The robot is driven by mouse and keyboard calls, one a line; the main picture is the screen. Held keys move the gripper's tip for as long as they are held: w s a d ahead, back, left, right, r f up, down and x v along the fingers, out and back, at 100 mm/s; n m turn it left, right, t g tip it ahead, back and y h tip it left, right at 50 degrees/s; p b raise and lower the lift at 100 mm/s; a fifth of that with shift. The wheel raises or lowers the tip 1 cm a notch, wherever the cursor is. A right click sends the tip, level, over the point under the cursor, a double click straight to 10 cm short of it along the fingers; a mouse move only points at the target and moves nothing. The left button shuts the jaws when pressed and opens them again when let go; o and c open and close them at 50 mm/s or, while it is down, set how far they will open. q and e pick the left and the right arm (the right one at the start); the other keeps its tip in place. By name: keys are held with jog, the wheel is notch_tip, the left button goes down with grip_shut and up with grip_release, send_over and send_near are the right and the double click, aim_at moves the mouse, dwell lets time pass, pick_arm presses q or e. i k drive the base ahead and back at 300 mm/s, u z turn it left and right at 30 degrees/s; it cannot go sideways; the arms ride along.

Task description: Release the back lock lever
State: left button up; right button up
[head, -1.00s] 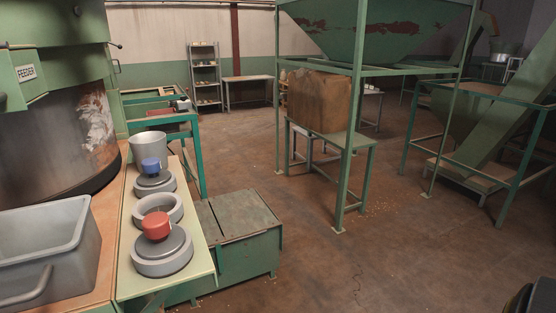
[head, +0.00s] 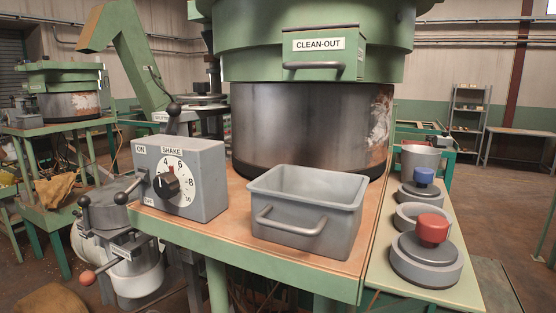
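No gripper of mine shows in the head view. A grey lidded pot (head: 110,225) hangs at the front left, beside the bench. It has a lever with a black ball (head: 83,201) near its lid, a small unreadable label, and a lever with a red ball (head: 88,278) low on its left. Another black-ball lever (head: 173,108) stands upright behind the grey SHAKE box (head: 205,195). A short lever (head: 142,176) is on the box's left side, between the ON and OFF marks. I cannot tell which is the back lock lever; none carries a readable lock label.
A grey bin (head: 310,225) with a front handle stands on the bench below the CLEAN-OUT drum (head: 300,125). A side shelf (head: 440,295) holds a red-knobbed lid (head: 428,255), a ring and a blue-knobbed lid. Floor is open at right.

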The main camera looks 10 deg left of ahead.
aim_at(173, 109)
jog(key=z, duration=1.45)
jog(key=k, duration=1.2)
jog(key=u, duration=1.65)
